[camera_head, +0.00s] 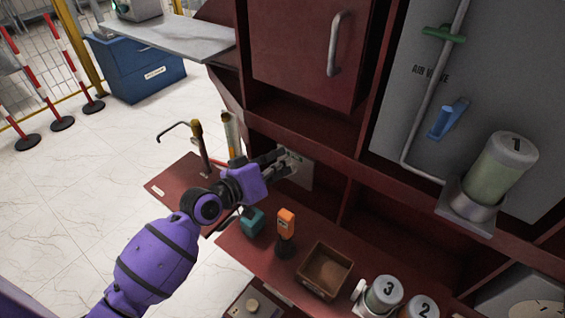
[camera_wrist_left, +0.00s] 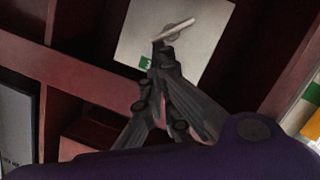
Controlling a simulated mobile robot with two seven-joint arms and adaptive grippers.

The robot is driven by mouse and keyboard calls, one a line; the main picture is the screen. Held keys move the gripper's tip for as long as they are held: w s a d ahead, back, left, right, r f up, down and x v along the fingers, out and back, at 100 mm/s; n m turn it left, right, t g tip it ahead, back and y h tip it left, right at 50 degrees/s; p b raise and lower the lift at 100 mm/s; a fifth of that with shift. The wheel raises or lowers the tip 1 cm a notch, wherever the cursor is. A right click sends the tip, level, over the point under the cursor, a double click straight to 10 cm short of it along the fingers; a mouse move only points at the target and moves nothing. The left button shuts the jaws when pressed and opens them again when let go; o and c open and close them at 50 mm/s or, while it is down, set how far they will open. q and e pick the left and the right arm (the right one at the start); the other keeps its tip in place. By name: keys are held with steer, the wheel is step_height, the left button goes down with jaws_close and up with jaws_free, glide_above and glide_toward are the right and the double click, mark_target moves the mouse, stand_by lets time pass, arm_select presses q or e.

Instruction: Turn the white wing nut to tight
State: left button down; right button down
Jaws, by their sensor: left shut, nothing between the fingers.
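The white wing nut (camera_wrist_left: 174,30) sits on a pale square plate (camera_wrist_left: 207,48) on the back wall of the dark red cabinet. In the left wrist view its long wing slants up to the right. My left gripper (camera_wrist_left: 160,50) is shut with nothing between its fingers. Its fingertips are just below the wing nut; I cannot tell whether they touch it. In the head view the left gripper (camera_head: 279,160) reaches to the plate (camera_head: 298,170) and partly hides the wing nut there. My right gripper is out of view.
An orange tool (camera_head: 286,224), a brown box (camera_head: 326,269), a teal block (camera_head: 252,221) and numbered canisters (camera_head: 384,294) stand on the red bench below the arm. A cabinet door (camera_head: 305,55) with a handle is above. Open floor lies to the left.

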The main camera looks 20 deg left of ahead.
arm_select(q)
steer(key=shift+d, duration=0.1)
stand_by(0.3)
stand_by(0.8)
